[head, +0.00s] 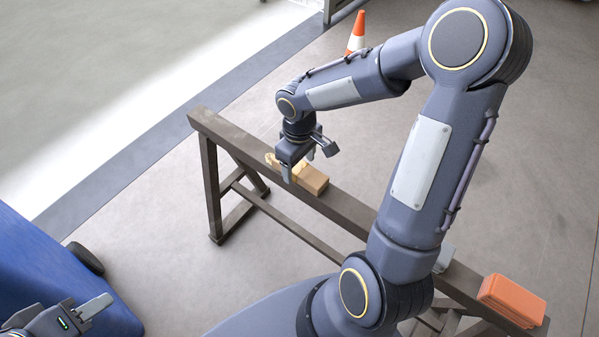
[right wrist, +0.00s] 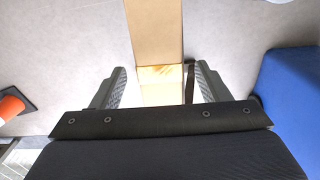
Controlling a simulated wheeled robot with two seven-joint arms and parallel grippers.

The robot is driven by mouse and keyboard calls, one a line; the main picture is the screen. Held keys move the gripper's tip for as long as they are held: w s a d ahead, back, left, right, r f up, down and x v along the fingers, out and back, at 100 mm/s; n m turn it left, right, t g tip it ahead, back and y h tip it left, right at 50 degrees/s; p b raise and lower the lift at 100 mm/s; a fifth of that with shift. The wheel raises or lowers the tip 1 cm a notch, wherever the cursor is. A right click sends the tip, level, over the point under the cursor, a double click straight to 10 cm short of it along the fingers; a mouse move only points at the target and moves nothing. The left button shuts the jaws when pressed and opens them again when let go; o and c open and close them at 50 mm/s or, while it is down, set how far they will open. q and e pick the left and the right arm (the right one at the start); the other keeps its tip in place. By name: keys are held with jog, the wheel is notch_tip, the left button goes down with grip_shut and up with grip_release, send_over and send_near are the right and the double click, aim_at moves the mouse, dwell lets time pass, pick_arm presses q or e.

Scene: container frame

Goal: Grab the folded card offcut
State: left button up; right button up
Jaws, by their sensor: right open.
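The folded card offcut (head: 312,180) is a tan, box-like piece on top of the dark trestle beam (head: 345,207) in the head view. In the right wrist view, the tan card (right wrist: 154,32) runs from the top edge down between my fingers. My right gripper (head: 300,165) points down over the card's left end; its open fingers (right wrist: 160,82) show on either side with gaps in the wrist view. Whether the fingers reach below the card's top is unclear. My left gripper (head: 88,312) is at the bottom left, away from the trestle, partly cut off.
An orange case (head: 512,298) sits on the beam's near right end, with a small grey object (head: 444,258) partly behind my right arm. A traffic cone (head: 357,32) stands behind. A blue body with a wheel (head: 85,258) is at left.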

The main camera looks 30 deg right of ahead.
jog(key=shift+f, duration=0.95)
jog(key=c, duration=1.1)
pick_arm(q)
jog(key=shift+f, duration=0.3)
pick_arm(e)
jog(key=shift+o, duration=0.2)
jog(key=shift+r, duration=0.15)
